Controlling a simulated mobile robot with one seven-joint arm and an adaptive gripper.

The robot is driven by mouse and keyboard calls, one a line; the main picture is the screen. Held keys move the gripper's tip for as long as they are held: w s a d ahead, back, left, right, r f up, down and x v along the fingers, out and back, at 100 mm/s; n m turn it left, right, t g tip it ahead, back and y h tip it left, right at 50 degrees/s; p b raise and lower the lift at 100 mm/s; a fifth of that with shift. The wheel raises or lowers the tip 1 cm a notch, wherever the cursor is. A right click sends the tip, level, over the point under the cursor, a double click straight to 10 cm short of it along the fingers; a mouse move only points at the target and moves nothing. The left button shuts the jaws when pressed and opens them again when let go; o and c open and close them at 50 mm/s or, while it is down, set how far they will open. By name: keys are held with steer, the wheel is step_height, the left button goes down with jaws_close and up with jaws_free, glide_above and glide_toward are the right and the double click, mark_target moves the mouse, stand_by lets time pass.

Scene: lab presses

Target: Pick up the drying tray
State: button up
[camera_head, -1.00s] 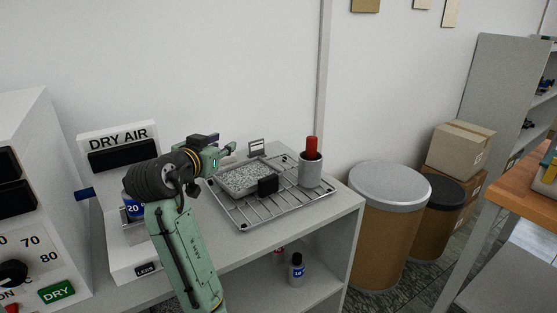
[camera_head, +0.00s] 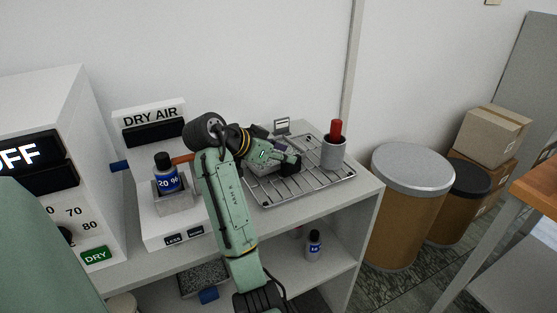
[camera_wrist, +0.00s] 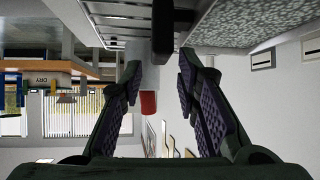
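The drying tray (camera_head: 264,168) is a small grey metal tray on the wire rack (camera_head: 310,190), mostly hidden behind my gripper in the head view. In the wrist view the tray (camera_wrist: 222,22) is at the top right, full of pale speckled granules. Its black handle (camera_wrist: 164,25) is at the top middle. My gripper (camera_wrist: 159,75) is open, its two dark ribbed fingers apart. The handle shows just beyond the gap between the fingertips, not clearly between them. In the head view my gripper (camera_head: 290,158) is right by the handle; contact cannot be told.
A grey cup (camera_head: 334,153) with a red-topped item stands on the rack's right. The DRY AIR unit (camera_head: 155,125) and a blue-labelled bottle (camera_head: 165,176) are left of my arm. A white cabinet (camera_head: 50,100) is further left. Lidded drums (camera_head: 408,210) stand beyond the bench's right edge.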

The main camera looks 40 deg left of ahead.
steer(key=b+x, duration=0.1)
steer(key=x, duration=0.3)
steer(key=shift+s+f+b, duration=0.15)
steer(key=shift+f+b, duration=0.05)
steer(key=shift+b, duration=0.2)
steer(key=shift+w+f, duration=0.15)
steer(key=shift+w, duration=0.25)
steer(key=shift+c, duration=0.3)
jaws_close()
